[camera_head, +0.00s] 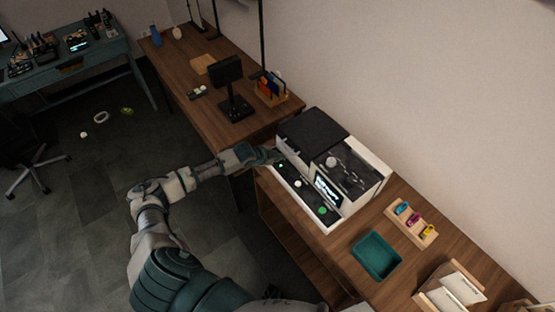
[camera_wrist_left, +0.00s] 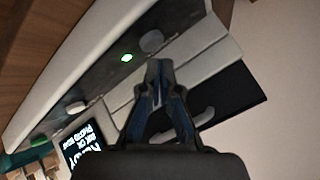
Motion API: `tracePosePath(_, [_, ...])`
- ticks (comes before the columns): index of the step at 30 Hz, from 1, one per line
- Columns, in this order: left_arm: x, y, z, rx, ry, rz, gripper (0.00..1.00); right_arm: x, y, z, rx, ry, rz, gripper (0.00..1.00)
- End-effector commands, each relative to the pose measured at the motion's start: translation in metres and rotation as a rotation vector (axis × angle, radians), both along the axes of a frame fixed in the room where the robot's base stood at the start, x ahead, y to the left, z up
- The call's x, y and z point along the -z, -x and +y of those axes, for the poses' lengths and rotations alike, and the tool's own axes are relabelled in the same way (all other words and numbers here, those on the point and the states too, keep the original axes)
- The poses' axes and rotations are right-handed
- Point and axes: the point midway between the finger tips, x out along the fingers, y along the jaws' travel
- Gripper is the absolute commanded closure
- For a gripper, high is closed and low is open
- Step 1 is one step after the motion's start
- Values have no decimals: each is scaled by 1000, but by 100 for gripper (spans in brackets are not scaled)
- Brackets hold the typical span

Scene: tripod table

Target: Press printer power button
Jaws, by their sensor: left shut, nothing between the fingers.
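The printer (camera_head: 375,190) is a white box with dark top panels, standing on the wooden counter. Its dark front strip carries a small lit green light, a pale knob (camera_head: 297,183) and a larger green button (camera_head: 322,210). In the left wrist view, the green light (camera_wrist_left: 127,57) sits beside a grey round button (camera_wrist_left: 151,40); I see no label telling which is the power button. The lit screen (camera_wrist_left: 85,145) is at the lower left there. My left gripper (camera_head: 276,156) is shut and empty at the strip's far end; its tips (camera_wrist_left: 158,65) appear just short of the grey button. Contact is unclear.
A teal tray (camera_head: 376,256) and a wooden holder with coloured items (camera_head: 410,222) stand to the right of the printer. A black stand (camera_head: 236,105) and a wooden organiser (camera_head: 271,90) are beyond it. The wall is close behind the printer.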

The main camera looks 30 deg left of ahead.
Motion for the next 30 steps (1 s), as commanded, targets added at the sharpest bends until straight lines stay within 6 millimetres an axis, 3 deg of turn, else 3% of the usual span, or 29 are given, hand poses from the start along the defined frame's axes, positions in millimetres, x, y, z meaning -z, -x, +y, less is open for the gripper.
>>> tracePosePath(30, [11,0,1,-1,-1,1,100,2,1,0,0,0,1,65])
